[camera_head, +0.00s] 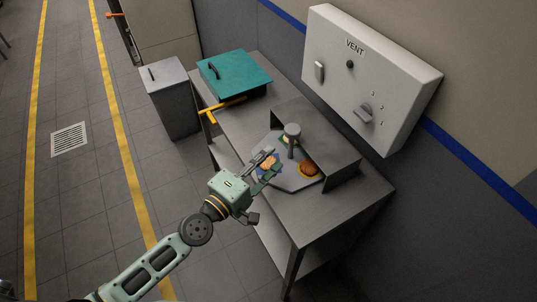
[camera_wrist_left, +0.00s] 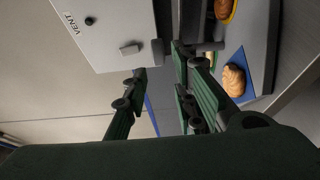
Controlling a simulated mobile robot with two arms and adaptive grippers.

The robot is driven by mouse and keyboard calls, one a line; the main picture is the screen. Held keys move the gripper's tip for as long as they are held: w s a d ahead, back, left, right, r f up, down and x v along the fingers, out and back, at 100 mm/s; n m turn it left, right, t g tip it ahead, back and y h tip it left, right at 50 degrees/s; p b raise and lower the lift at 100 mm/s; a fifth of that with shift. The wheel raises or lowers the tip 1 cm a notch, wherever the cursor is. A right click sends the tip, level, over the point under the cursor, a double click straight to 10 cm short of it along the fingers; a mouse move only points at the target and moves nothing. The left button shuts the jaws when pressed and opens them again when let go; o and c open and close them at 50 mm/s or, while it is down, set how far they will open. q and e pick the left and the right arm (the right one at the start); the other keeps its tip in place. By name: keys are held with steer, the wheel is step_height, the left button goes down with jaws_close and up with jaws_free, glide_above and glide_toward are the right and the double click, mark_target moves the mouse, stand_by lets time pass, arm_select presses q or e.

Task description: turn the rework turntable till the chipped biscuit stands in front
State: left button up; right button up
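The turntable (camera_head: 293,182) is a grey plate on the steel table, with a grey knob on a post (camera_head: 292,131) standing up from it. A pale biscuit (camera_head: 268,163) lies on a blue patch; it shows large and uneven in the left wrist view (camera_wrist_left: 234,80). A browner biscuit (camera_head: 309,168) lies on a yellow patch. A green patch (camera_head: 286,142) is partly hidden behind the post. I cannot tell for sure which biscuit is chipped. My left gripper (camera_head: 271,159) is open above the blue patch, near the knob (camera_wrist_left: 157,52), its fingers apart. My right gripper is out of view.
A grey upright guard (camera_head: 343,175) stands behind the turntable. A teal lidded box (camera_head: 234,73) and a yellow bar (camera_head: 222,108) are at the table's far end, a grey bin (camera_head: 170,97) beside it. A VENT panel (camera_head: 372,75) hangs on the wall.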

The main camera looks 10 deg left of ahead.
mark_target(285, 134)
arm_select(q)
steer(key=w+b, duration=0.1)
steer(key=b, duration=0.1)
steer(key=w+f+m+g+h+b, duration=0.1)
steer(key=b, duration=0.1)
steer(key=w+f+h+b, duration=0.1)
steer(key=b, duration=0.2)
steer(key=shift+w+d+m+g, duration=0.2)
steer(key=shift+m+g, duration=0.1)
steer(key=shift+m, duration=0.1)
steer(key=w+m+g+h+b, duration=0.1)
steer(key=b, duration=0.1)
steer(key=w+m+g+h+b, duration=0.1)
steer(key=b, duration=0.2)
steer(key=shift+w+a+r, duration=0.15)
steer(key=shift+w+r, duration=0.1)
steer(key=shift+r, duration=0.15)
steer(key=shift+r+g+h+b, duration=0.3)
steer(key=shift+g+h+b, duration=0.1)
steer(key=shift+b, duration=0.2)
steer(key=shift+r+m, duration=0.3)
steer(key=shift+w+d+r, duration=0.15)
steer(key=shift+d+r, duration=0.1)
steer(key=p+x, duration=0.2)
steer(key=x, duration=0.4)
steer(key=shift+d, duration=0.1)
steer(key=shift+w+d+f, duration=0.1)
steer(key=shift+w+d, duration=0.2)
steer(key=shift+d, duration=0.15)
